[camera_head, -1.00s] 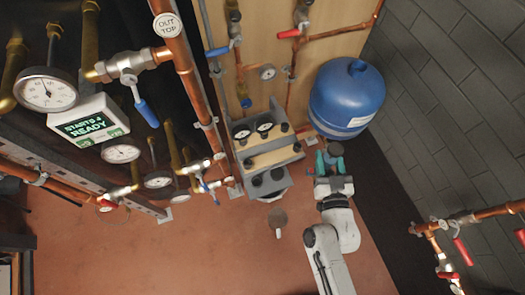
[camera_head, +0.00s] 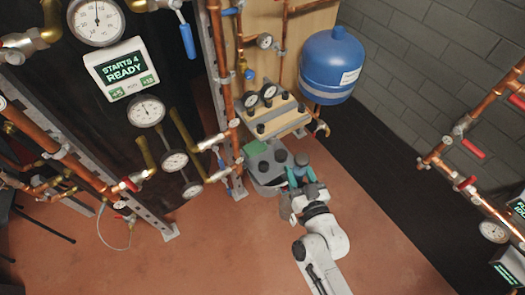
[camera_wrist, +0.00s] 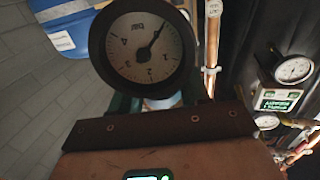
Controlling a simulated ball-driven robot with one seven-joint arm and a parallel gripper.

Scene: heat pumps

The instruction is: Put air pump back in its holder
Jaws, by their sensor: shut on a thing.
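My gripper (camera_head: 298,174), with teal fingers, is shut on what looks like the air pump (camera_head: 301,159), a dark round-topped thing. In the wrist view its round black gauge (camera_wrist: 145,52), with a pale dial marked "bar", stands upright just beyond my gripper. The pump's lower part is mostly hidden by my fingers. The likely holder is a grey and wooden rack (camera_head: 281,126) with two gauges and several black knobs. A lower grey unit with black round tops (camera_head: 265,176) stands under it. The pump is close at the right of this lower unit; I cannot tell whether they touch.
A blue tank (camera_head: 330,68) hangs on the wall above right of my gripper. More pipes (camera_head: 462,128) stand at the right. Reddish floor in front is clear.

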